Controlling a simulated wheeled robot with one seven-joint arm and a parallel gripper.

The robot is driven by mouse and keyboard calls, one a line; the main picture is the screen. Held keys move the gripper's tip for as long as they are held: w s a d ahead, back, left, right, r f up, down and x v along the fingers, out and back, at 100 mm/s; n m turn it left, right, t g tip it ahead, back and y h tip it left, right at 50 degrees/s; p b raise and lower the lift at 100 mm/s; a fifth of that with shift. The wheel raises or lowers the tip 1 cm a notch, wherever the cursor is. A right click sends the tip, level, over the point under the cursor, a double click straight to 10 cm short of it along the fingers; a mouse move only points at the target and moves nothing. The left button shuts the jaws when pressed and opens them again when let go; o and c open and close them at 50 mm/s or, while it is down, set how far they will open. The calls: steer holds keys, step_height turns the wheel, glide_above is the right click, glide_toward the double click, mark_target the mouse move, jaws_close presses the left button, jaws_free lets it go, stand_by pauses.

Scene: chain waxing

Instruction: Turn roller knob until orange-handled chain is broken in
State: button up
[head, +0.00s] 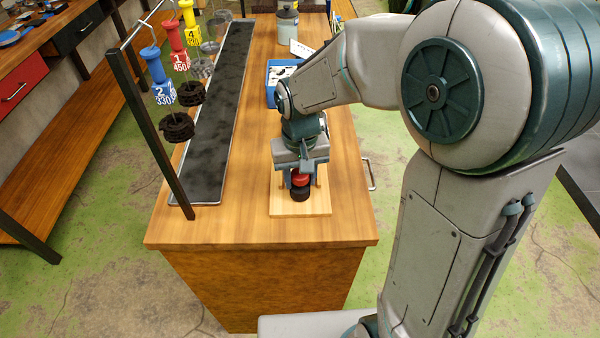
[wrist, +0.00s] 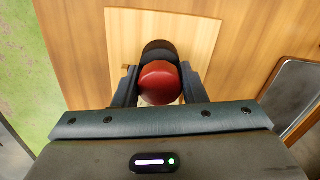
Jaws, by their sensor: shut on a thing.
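My gripper (head: 300,176) reaches down over a wooden board (head: 287,206) near the front edge of the bench. It is shut on a red round knob (wrist: 160,84), with one finger on each side of it. The knob also shows in the head view (head: 300,179), just below the gripper. A black round part (wrist: 158,49) lies beside the knob on the board, partly hidden by it. I cannot make out an orange-handled chain in either view; the rest of the roller is hidden by my gripper.
A rack (head: 149,132) at the left holds hanging chains with blue (head: 161,95), red (head: 180,61) and yellow (head: 193,38) handles over a long dark tray (head: 215,130). A blue tray (head: 271,98) and a grey canister (head: 287,22) stand behind my arm.

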steer(key=n+p, duration=0.1)
steer(key=n, duration=0.5)
steer(key=m+b, duration=0.1)
steer(key=m, duration=0.2)
steer(key=m+b, duration=0.1)
steer(key=m, duration=0.3)
steer(key=shift+m, duration=0.3)
steer(key=m, duration=0.4)
steer(key=shift+b, duration=0.3)
steer(key=m, duration=0.4)
steer(key=shift+m, duration=0.3)
steer(key=n, duration=0.4)
steer(key=shift+r, duration=0.1)
steer(key=n, duration=0.4)
steer(key=shift+n+p, duration=0.3)
steer(key=shift+p, duration=0.05)
steer(key=n, duration=0.4)
steer(key=shift+p, duration=0.4)
steer(key=n, duration=0.4)
steer(key=shift+p, duration=0.35)
